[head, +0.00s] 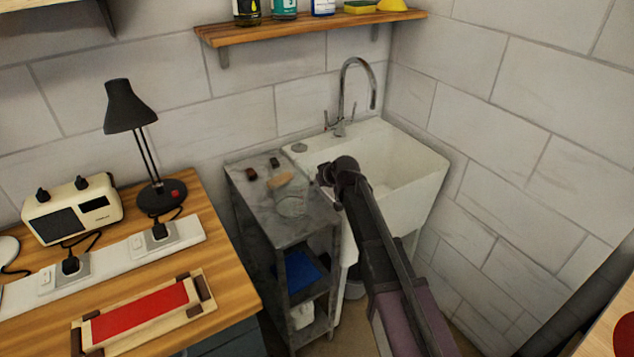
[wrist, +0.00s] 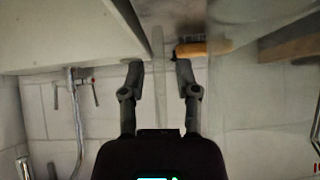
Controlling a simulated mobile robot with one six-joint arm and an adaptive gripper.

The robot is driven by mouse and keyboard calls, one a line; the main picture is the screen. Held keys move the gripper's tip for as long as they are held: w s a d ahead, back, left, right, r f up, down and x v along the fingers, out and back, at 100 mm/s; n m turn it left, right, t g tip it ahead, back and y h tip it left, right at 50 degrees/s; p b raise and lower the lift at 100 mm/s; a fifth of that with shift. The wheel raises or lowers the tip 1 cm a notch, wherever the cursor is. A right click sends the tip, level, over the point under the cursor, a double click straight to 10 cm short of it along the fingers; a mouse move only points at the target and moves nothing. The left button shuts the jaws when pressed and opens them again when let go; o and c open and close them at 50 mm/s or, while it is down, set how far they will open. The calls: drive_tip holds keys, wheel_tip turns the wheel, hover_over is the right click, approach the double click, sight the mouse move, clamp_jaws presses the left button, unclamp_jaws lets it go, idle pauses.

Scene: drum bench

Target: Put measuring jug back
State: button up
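The measuring jug (head: 291,204) is a clear, see-through vessel on the front part of the grey stand's top, left of the sink. In the head view my gripper (head: 327,178) is just right of the jug, at the stand's edge beside the sink. In the wrist view my gripper (wrist: 158,75) has its two fingers apart. A thin pale upright strip shows between them, touching neither finger. I cannot tell whether it is part of the jug. The jug's outline is hard to make out in the wrist view.
The grey stand (head: 257,212) also bears a wooden-backed brush (head: 279,179) and small dark items. The white sink (head: 425,178) with its tall tap (head: 343,100) is close on the right. A wall shelf (head: 300,29) with bottles hangs above. A wooden bench (head: 235,290) stands left.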

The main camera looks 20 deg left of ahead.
drive_tip(key=shift+r, duration=0.1)
idle(0.3)
drive_tip(key=shift+s+d+r+p, duration=0.3)
drive_tip(key=shift+r+p, duration=0.2)
drive_tip(key=shift+p, duration=0.15)
drive_tip(key=p+v, duration=0.7)
drive_tip(key=v, duration=0.3)
drive_tip(key=shift+d+r, duration=0.2)
drive_tip(key=shift+d, duration=0.05)
drive_tip(key=shift+s, duration=0.15)
drive_tip(key=s+d+f+m+g+h, duration=0.1)
drive_tip(key=s+d, duration=0.4)
drive_tip(key=d, duration=0.7)
drive_tip(key=s+d+f+m+g+h, duration=0.2)
drive_tip(key=s+d+m, duration=0.3)
drive_tip(key=d, duration=0.7)
drive_tip(key=s+d+f+m+g+h, duration=0.2)
drive_tip(key=s+d, duration=0.5)
drive_tip(key=d, duration=0.5)
drive_tip(key=shift+d+f+m+g+h, duration=0.2)
drive_tip(key=shift+f+m+g+h, duration=0.1)
drive_tip(key=shift+m+h, duration=0.6)
drive_tip(key=shift+s, duration=0.1)
